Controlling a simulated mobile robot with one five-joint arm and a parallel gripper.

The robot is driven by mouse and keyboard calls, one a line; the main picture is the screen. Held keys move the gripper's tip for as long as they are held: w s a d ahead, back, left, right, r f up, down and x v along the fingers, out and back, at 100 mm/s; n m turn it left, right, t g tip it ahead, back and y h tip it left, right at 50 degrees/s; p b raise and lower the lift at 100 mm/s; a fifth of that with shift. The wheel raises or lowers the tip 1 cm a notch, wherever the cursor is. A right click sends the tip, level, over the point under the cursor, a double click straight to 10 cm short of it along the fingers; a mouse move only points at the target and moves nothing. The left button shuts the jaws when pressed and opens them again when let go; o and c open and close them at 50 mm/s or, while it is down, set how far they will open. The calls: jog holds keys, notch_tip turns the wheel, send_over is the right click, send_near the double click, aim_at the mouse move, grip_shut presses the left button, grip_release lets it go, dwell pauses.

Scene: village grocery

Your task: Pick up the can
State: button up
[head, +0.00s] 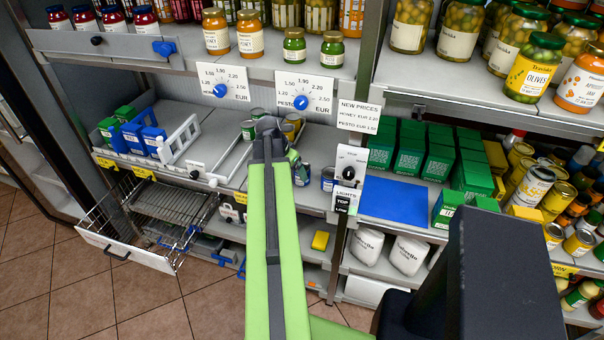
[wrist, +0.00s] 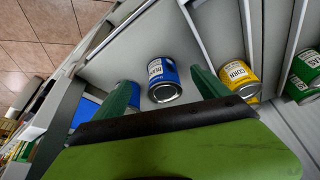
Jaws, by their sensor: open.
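A blue can (wrist: 162,80) with a white label stands on a grey shelf in the wrist view, in the gap between my two green fingers. My gripper (wrist: 161,78) is open, and I see no clear contact with the can. A yellow can (wrist: 238,77) stands to the right of the right finger, and a green can (wrist: 306,74) farther right. A second blue item is partly hidden behind the left finger. In the head view my gripper (head: 272,138) is at the middle shelf, largely hidden by my arm. A blue can (head: 328,178) shows right of it.
Shelf dividers run beside the can rows. A white-framed rack (head: 180,138) stands left of my arm and a blue mat (head: 394,200) lies to the right. The upper shelf carries jars (head: 249,35) and price cards above the arm. A wire drawer (head: 130,245) stands out at lower left.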

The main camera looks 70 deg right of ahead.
jog(key=shift+s+d, duration=0.25)
jog(key=shift+d, duration=0.5)
jog(key=shift+s+d, duration=0.2)
jog(key=shift+d, duration=0.55)
jog(key=b+x, duration=0.5)
jog(key=shift+s+d+f, duration=0.15)
jog(key=shift+d+f, duration=0.1)
jog(key=shift+r, duration=0.2)
jog(key=shift+c, duration=0.3)
jog(key=c, duration=1.7)
